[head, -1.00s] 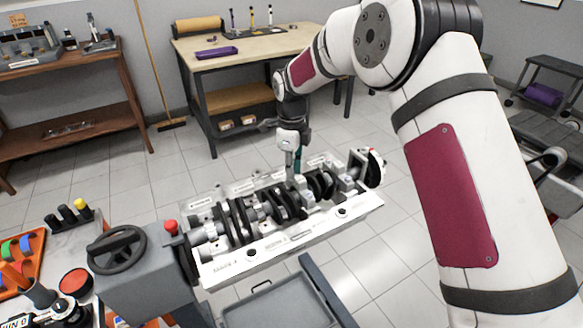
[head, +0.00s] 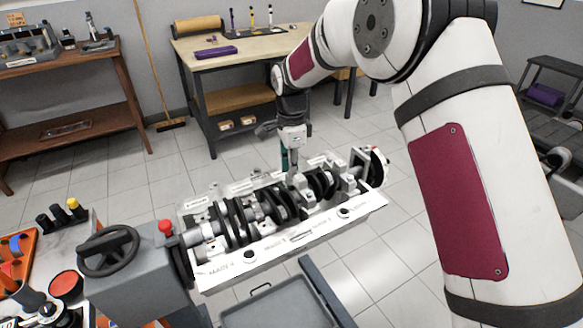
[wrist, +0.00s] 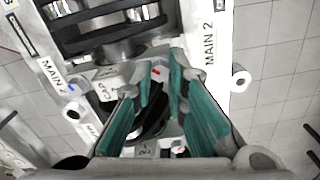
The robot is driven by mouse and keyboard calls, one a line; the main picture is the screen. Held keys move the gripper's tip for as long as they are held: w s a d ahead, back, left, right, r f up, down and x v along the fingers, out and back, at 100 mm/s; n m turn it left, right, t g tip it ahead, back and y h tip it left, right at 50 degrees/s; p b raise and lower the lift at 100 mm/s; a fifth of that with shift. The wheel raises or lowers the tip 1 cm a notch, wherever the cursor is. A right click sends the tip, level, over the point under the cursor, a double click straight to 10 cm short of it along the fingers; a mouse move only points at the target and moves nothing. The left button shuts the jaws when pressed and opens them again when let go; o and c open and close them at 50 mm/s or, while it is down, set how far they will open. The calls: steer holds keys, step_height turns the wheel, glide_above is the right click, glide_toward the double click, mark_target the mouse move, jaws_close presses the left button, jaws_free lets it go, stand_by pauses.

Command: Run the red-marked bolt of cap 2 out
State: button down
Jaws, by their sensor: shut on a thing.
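The engine block (head: 225,268) with its crankshaft (head: 250,215) lies on the stand. In the wrist view, cap 2 (wrist: 107,77) is a grey block beside the MAIN 2 label (wrist: 209,45). The red-marked bolt (wrist: 155,71) shows its red mark between my fingertips, and its lower part is hidden. My gripper (wrist: 160,77), with teal finger pads, is shut on this bolt and points down at the cap. In the head view my gripper (head: 291,167) is over the right half of the block. A blue-marked bolt (wrist: 71,87) sits at the cap's other side.
The stand's grey head with a black handwheel (head: 108,250) and red knob (head: 166,227) is at the block's left. A grey tray (head: 275,305) is in front. The workbench (head: 250,50) stands behind, with clear floor between.

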steer(key=n+b, duration=0.1)
steer(key=n, duration=0.4)
steer(key=shift+f+n, duration=0.1)
steer(key=shift+n, duration=0.2)
steer(key=n+b, duration=0.1)
steer(key=n, duration=0.5)
steer(key=shift+d+b, duration=0.1)
steer(key=shift+b, duration=0.2)
steer(key=n+b, duration=0.1)
steer(key=n, duration=0.4)
steer(key=shift+s+f+n, duration=0.1)
steer(key=shift+n, duration=0.3)
steer(key=n, duration=0.5)
steer(key=shift+s, duration=0.1)
steer(key=c, duration=1.6)
jaws_free()
